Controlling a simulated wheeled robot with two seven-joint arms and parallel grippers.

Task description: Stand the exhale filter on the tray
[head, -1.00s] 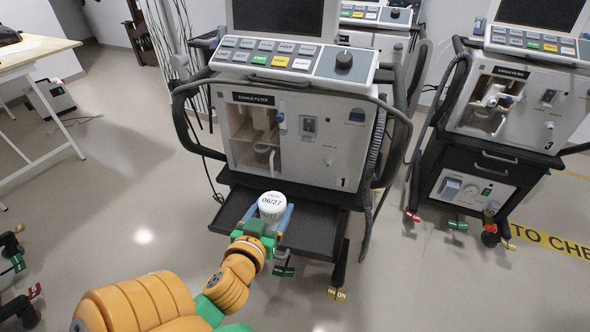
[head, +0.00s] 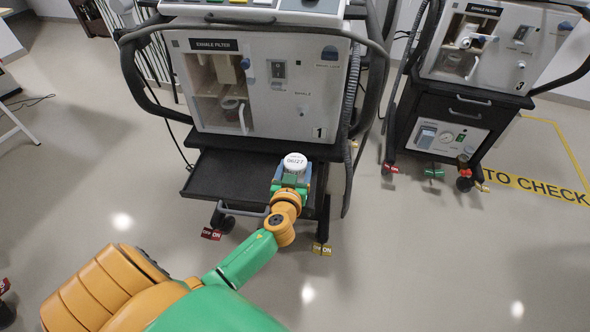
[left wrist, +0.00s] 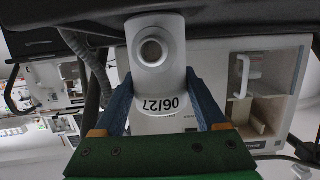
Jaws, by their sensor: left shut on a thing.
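The exhale filter (head: 294,160), a white round-topped canister marked 06/27, is held in my left gripper (head: 291,175). In the left wrist view the filter (left wrist: 158,50) sits between the blue fingers of the left gripper (left wrist: 160,88), with a round port facing the camera. The black tray (head: 228,174) extends from the front of ventilator 1, below its filter compartment. The filter appears over the tray's right part. The frames do not clearly show whether its base touches the tray. My right gripper is not in view.
Ventilator 3 (head: 487,50) stands to the right. Coloured caster tags (head: 321,249) stick out near the floor. The tray's left part is bare.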

